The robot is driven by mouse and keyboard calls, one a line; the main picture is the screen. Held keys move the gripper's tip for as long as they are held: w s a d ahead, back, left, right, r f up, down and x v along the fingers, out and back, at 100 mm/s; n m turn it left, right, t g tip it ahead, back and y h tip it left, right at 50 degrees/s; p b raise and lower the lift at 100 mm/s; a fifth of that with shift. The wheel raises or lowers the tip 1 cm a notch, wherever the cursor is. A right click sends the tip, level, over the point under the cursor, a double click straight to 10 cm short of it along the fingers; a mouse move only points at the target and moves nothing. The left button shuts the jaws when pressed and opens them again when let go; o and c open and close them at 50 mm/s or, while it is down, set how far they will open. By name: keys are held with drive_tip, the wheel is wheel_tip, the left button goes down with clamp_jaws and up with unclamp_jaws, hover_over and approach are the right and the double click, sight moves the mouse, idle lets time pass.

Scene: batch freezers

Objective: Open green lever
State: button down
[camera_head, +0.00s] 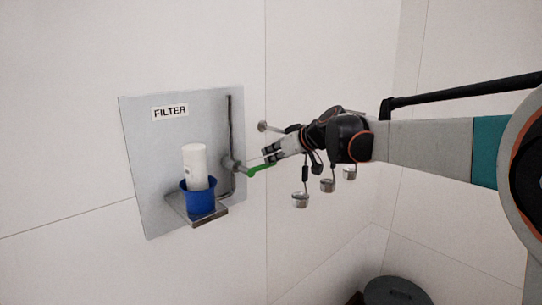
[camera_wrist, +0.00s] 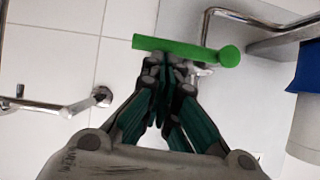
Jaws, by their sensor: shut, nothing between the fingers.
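The green lever (camera_head: 258,168) sticks out to the right from a metal valve (camera_head: 232,165) on the filter panel. In the wrist view the green lever (camera_wrist: 185,48) lies across the picture just beyond my fingertips, with its round knob end at the right. My gripper (camera_head: 268,156) is beside the lever, its fingers pointing left toward the panel. In the wrist view my gripper (camera_wrist: 170,62) is shut and empty, its tips close to the lever's underside. I cannot tell whether they touch it.
A grey panel (camera_head: 140,130) marked FILTER holds a small shelf (camera_head: 210,216) with a blue cup (camera_head: 199,202) and a white bottle (camera_head: 194,165). Several metal cups (camera_head: 300,201) hang below my arm at the wall. A dark round bin (camera_head: 396,290) stands at lower right.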

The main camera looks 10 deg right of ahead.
sight(271, 165)
drive_tip(key=shift+w+d+f+m+y+b, duration=0.2)
drive_tip(key=shift+f+m+y+b, duration=0.1)
drive_tip(key=shift+f+b, duration=0.25)
drive_tip(key=f+m+b, duration=0.1)
drive_tip(key=f+g+y+b, duration=0.1)
drive_tip(key=shift+w+d+f+m+b, duration=0.15)
drive_tip(key=shift+d+m+b, duration=0.15)
drive_tip(key=shift+m+b, duration=0.1)
drive_tip(key=s+a+f+m+g+y+b, duration=0.1)
drive_tip(key=s+a+f+m+y+b, duration=0.1)
drive_tip(key=f+m+y+b, duration=0.5)
drive_tip(key=shift+s+a+f+m+g+b, duration=0.4)
drive_tip(key=shift+a+m+b, duration=0.3)
drive_tip(key=shift+b, duration=1.55)
drive_tip(key=shift+w, duration=0.1)
drive_tip(key=shift+w+d, duration=0.1)
